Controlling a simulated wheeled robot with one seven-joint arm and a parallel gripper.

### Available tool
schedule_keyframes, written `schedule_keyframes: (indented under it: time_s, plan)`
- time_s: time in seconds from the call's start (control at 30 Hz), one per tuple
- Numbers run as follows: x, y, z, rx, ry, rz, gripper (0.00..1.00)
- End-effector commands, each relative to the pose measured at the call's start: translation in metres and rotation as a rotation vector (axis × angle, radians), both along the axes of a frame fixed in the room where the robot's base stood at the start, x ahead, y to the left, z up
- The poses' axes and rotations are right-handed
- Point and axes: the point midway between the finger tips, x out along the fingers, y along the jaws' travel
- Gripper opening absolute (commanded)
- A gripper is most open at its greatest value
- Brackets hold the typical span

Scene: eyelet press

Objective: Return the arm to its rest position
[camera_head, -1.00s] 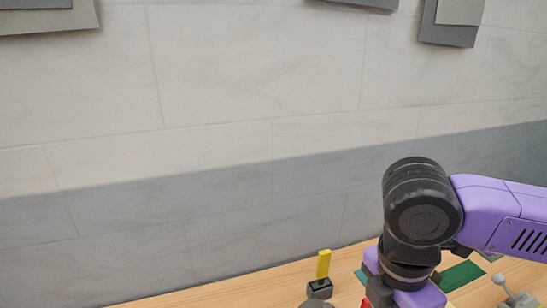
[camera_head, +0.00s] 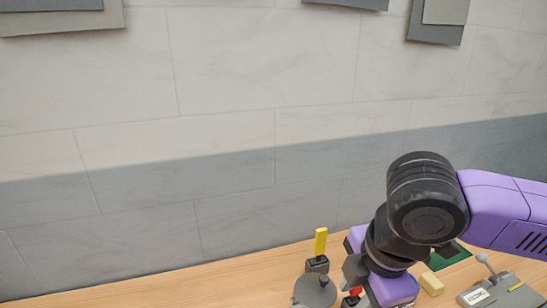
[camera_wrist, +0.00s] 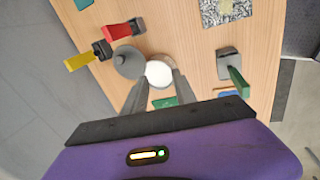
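My arm reaches in from the right in the head view, with its wrist bent down over the wooden table (camera_head: 205,285). My gripper's fingers are not clear in the head view. In the wrist view, my gripper (camera_wrist: 160,84) has its two grey fingers apart, with no object held between them. A white round piece (camera_wrist: 159,73) lies beyond the fingertips, beside a grey disc (camera_wrist: 128,62). The grey disc also shows in the head view (camera_head: 314,291), left of my wrist.
A yellow-handled lever (camera_head: 321,241) stands behind the disc; a red-handled one (camera_wrist: 117,32) is close by. A green-handled grey fixture (camera_wrist: 229,65), a speckled plate (camera_wrist: 224,10) and a grey device with a lever (camera_head: 497,292) are also on the table. A tiled wall (camera_head: 230,150) stands behind.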

Motion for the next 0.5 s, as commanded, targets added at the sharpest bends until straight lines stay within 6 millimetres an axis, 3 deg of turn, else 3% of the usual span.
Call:
schedule_keyframes:
  time_s: [0.27, 0.37, 0.5]
  plan:
    - [0.030, 0.073, 0.037, 0.311, -0.185, -0.006, 0.33]
    - [0.036, 0.109, 0.061, 0.478, -0.250, -0.004, 0.33]
    - [0.040, 0.158, 0.109, 0.766, -0.342, -0.009, 0.33]
